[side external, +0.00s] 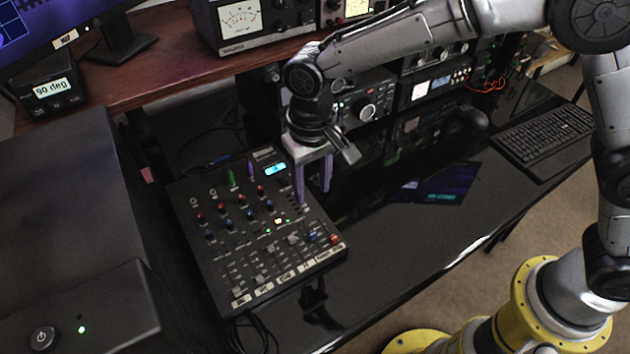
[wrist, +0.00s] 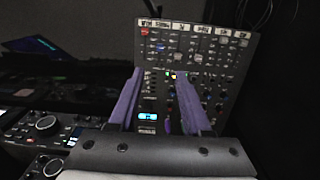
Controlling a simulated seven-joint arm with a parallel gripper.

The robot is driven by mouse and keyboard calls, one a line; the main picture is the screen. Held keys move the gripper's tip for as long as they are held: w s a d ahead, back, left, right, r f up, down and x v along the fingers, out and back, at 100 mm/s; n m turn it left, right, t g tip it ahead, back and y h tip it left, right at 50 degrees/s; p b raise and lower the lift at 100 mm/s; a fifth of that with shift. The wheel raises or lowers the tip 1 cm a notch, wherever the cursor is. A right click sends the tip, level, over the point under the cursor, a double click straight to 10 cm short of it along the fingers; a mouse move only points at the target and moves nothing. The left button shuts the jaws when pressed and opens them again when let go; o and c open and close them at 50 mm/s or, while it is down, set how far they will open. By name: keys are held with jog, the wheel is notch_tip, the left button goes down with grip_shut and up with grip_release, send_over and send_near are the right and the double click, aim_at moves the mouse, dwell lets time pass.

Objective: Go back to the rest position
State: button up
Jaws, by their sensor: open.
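My gripper (side external: 314,186) is open and empty, its two purple fingers pointing down over the right back part of a black mixer panel (side external: 228,278). In the wrist view my gripper (wrist: 160,90) spreads its fingers apart over the same mixer panel (wrist: 216,62), with nothing between them but the panel behind. The panel carries rows of red, blue and white knobs, sliders along the front, and a small lit blue display (side external: 275,169). A green knob (side external: 231,177) and a purple knob (side external: 250,168) stand at its back edge. I cannot tell whether the fingertips touch the panel.
Rack radios (side external: 368,108) stand close behind my gripper under a wooden shelf (side external: 180,55). A dark box (side external: 70,215) is at the left. A keyboard (side external: 545,138) lies at the right. The glossy black desk (side external: 400,240) is mostly clear right of the panel.

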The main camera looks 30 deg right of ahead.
jog(key=s+d+r+m+t+y, duration=0.1)
jog(key=s+d+r+m+t, duration=0.25)
jog(key=d+r, duration=1.4)
jog(key=s+d+r+t, duration=0.1)
jog(key=s+d+t, duration=0.1)
jog(key=s+d, duration=0.75)
jog(key=s+f+n+h, duration=0.1)
jog(key=s+f+n, duration=0.2)
jog(key=s, duration=0.6)
notch_tip(320, 180, down, 3)
jog(key=shift+a+r, duration=0.1)
jog(key=shift+a, duration=0.1)
jog(key=shift+n, duration=0.25)
dwell(0.5)
